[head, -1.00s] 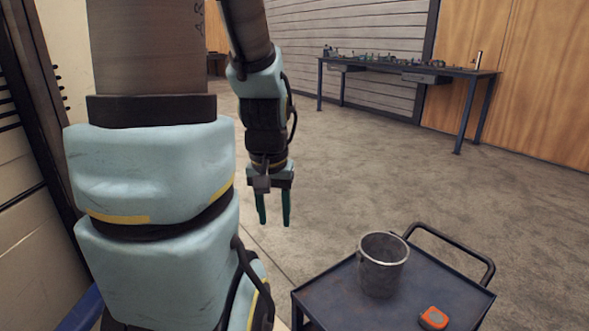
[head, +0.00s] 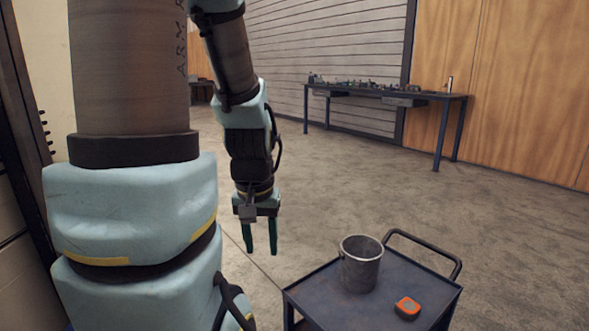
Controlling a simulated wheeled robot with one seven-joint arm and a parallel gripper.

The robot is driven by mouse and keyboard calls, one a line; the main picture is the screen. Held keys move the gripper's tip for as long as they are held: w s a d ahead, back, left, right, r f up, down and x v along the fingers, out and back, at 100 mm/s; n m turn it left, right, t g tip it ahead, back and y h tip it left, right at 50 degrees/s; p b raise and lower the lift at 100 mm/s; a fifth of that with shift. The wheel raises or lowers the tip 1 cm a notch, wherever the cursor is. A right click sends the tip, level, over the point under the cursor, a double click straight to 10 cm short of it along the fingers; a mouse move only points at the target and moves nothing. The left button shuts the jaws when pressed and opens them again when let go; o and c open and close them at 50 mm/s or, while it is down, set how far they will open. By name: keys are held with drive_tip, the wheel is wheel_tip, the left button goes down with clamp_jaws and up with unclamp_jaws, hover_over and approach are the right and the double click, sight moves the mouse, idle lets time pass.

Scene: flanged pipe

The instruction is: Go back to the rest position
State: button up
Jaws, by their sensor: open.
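My gripper (head: 261,238) hangs from my arm near the middle of the head view, with its two green fingers pointing down. The fingers are apart and nothing is between them. It is in the air to the left of a dark cart (head: 322,297), not touching it. My large arm links fill the left of the view. No flanged pipe is clearly visible.
A grey metal bucket (head: 360,264) and an orange tape measure (head: 407,307) stand on the cart, which has a push handle (head: 428,250). A workbench (head: 385,93) with several small items stands along the far wall. The floor (head: 340,190) between is clear.

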wheel_tip(320, 180, up, 18)
drive_tip(key=p, duration=1.7)
